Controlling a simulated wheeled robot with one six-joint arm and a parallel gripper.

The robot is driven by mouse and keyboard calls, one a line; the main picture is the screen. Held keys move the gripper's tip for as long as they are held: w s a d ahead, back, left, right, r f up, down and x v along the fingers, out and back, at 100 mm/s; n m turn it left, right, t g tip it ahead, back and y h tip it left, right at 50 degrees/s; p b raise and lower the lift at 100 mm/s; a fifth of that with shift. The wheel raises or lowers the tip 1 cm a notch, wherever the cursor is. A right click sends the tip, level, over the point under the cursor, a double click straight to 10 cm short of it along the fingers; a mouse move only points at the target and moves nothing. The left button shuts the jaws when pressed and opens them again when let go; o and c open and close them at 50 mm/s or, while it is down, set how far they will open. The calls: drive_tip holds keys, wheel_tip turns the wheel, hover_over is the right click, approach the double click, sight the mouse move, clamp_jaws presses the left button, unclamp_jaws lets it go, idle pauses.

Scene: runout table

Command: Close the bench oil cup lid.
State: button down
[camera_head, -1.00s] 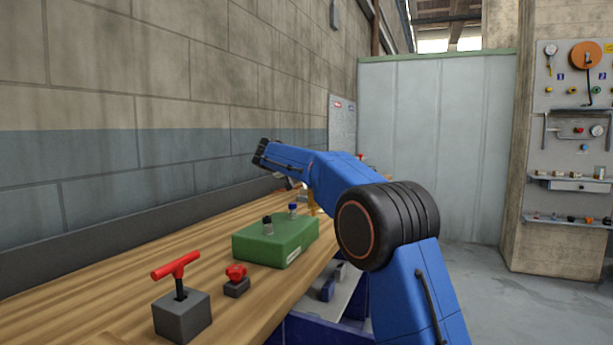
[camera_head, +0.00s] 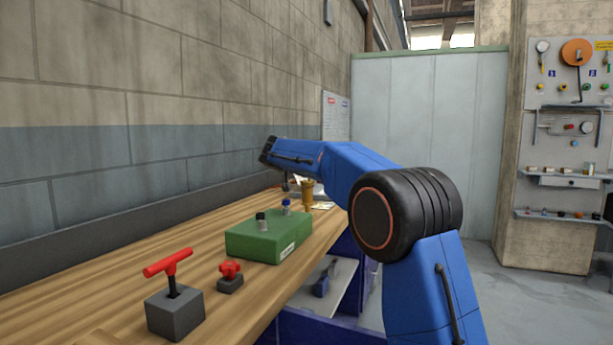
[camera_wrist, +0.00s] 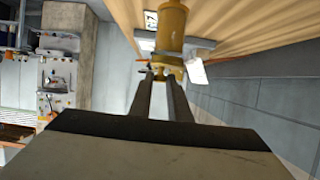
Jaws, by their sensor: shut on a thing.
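The brass oil cup (camera_head: 308,190) stands on the far part of the wooden bench, just below my blue forearm. In the wrist view its brass body (camera_wrist: 172,28) fills the top middle, with the bench behind it. My gripper (camera_wrist: 161,77) reaches up to the near end of the cup. Its two fingers are close together on the cup's lid (camera_wrist: 166,62), with a narrow gap between them. The lid's exact angle cannot be told, as the fingertips partly cover it. My fingers are not clear in the head view.
On the bench (camera_head: 110,285) stand a green box (camera_head: 262,242) with two small knobs, a red knob (camera_head: 230,270) and a grey block (camera_head: 175,313) with a red T-handle. The block wall (camera_head: 120,100) runs along the left. Open floor lies to the right.

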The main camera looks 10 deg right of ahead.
drive_tip(key=c, duration=1.7)
unclamp_jaws()
drive_tip(key=shift+o, duration=0.2)
drive_tip(key=v, duration=1.7)
drive_tip(key=shift+s, duration=0.25)
drive_tip(key=shift+a+f, duration=0.1)
drive_tip(key=shift+a, duration=0.05)
